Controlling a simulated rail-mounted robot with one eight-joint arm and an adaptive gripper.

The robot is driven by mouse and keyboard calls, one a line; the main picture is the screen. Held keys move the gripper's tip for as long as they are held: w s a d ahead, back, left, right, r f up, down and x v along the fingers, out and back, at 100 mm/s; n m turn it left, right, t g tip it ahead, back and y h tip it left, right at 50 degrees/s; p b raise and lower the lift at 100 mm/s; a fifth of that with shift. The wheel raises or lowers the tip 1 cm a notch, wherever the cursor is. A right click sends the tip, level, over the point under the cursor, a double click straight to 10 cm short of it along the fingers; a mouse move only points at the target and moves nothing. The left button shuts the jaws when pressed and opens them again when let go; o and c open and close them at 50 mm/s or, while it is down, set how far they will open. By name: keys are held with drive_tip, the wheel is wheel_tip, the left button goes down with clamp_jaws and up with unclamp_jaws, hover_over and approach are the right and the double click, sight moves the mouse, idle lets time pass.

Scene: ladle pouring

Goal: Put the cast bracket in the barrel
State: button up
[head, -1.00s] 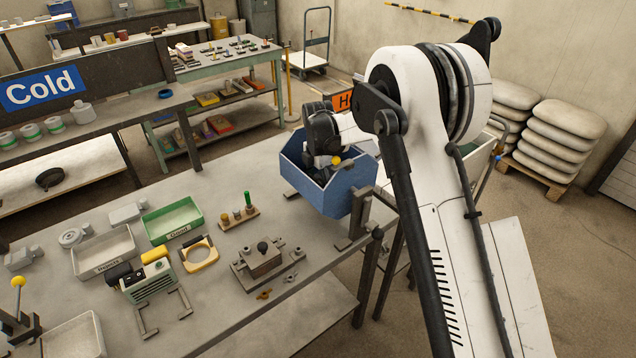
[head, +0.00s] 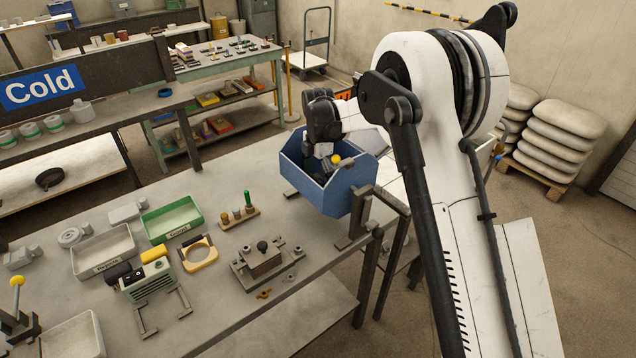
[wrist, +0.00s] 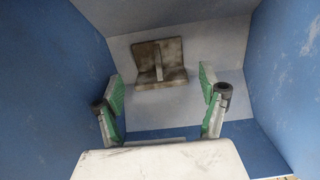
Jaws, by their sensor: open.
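The cast bracket (wrist: 173,70) is a worn grey-brown angle piece with a middle rib. It lies on the inner surface of the blue barrel (head: 342,200), a many-sided tub on a stand at the table's right end. The bracket sits beyond the fingertips, and nothing is held. In the head view my gripper (head: 324,150) is over the barrel's mouth, and the bracket cannot be made out there.
A yellow ball knob (head: 335,159) shows at the barrel. A small rack of pegs (head: 238,216), a block fixture (head: 262,260), a green tray (head: 172,219) and a pale tray (head: 104,252) stand to the left.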

wheel_tip(320, 180, up, 9)
drive_tip(key=shift+b, duration=0.4)
drive_tip(key=shift+f, duration=0.1)
